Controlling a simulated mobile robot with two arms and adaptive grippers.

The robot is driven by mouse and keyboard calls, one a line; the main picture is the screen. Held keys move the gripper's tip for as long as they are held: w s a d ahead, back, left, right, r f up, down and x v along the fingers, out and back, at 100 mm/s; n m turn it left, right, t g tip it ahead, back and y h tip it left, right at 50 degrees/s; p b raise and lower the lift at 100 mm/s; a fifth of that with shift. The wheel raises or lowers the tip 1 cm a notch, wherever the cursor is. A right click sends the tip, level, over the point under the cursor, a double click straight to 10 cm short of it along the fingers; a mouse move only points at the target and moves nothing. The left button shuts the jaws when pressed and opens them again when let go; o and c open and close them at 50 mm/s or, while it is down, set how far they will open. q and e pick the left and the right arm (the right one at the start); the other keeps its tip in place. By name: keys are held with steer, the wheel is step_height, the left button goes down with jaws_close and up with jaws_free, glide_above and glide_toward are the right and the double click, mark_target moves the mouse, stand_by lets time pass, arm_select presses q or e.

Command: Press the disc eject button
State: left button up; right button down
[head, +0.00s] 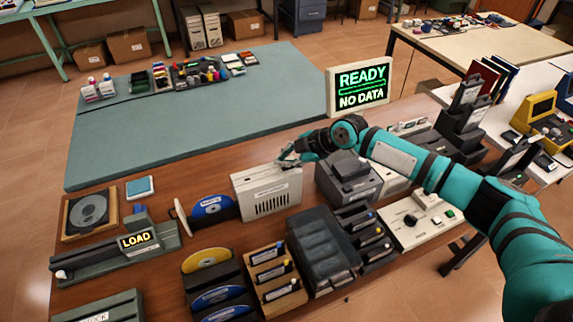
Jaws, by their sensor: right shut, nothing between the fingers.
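A cream box-shaped unit (268,192) with dark vent slots stands on the wooden bench. A blue-labelled disc (211,207) stands upright at its left side, beside a pale round-ended piece (181,218). My right gripper (287,158) is shut and empty at the top rear right edge of the cream unit. I cannot tell whether it touches the unit. I cannot make out an eject button; the gripper may cover it. My left gripper is out of view.
A READY / NO DATA sign (359,88) stands behind my right arm. A LOAD unit (137,240) is at the left. Disc racks (215,295), a cartridge rack (274,278) and a dark translucent case (319,250) crowd the front. The teal mat (200,125) is mostly clear.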

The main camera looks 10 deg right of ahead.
steer(key=shift+f+b, duration=0.3)
steer(key=shift+f, duration=0.05)
steer(key=shift+r, duration=0.1)
stand_by(0.4)
steer(key=shift+r+p, duration=0.5)
steer(key=shift+r, duration=0.25)
steer(key=shift+r+p, duration=1.65)
steer(key=shift+r, duration=0.9)
steer(key=shift+f, duration=0.1)
